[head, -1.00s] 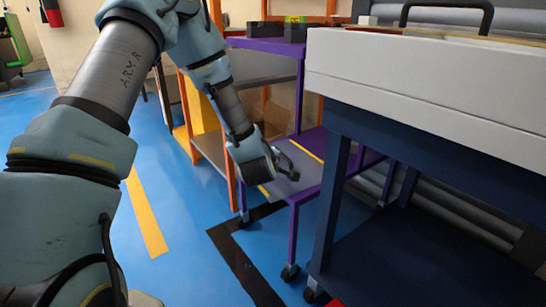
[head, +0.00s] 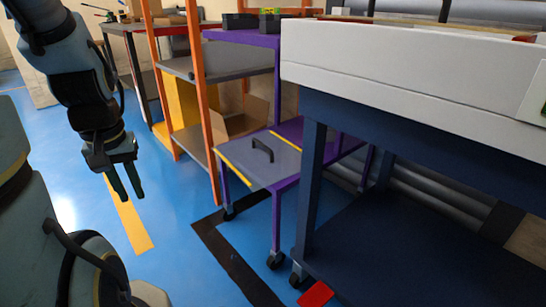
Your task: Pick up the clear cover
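A flat greyish panel with a black handle (head: 262,149) and yellow edge strips (head: 239,172) lies on the lower shelf of the purple cart (head: 289,181). It is probably the clear cover, though I cannot tell that it is transparent. My gripper (head: 126,186) hangs at the left, well to the left of the panel and apart from it. Its two dark fingers point down with a gap between them, and nothing shows in it. The handle is unobstructed.
A white-topped machine (head: 400,75) on a dark blue stand (head: 312,190) fills the right side. Blue floor is open at the left. A red object (head: 316,294) is at the bottom.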

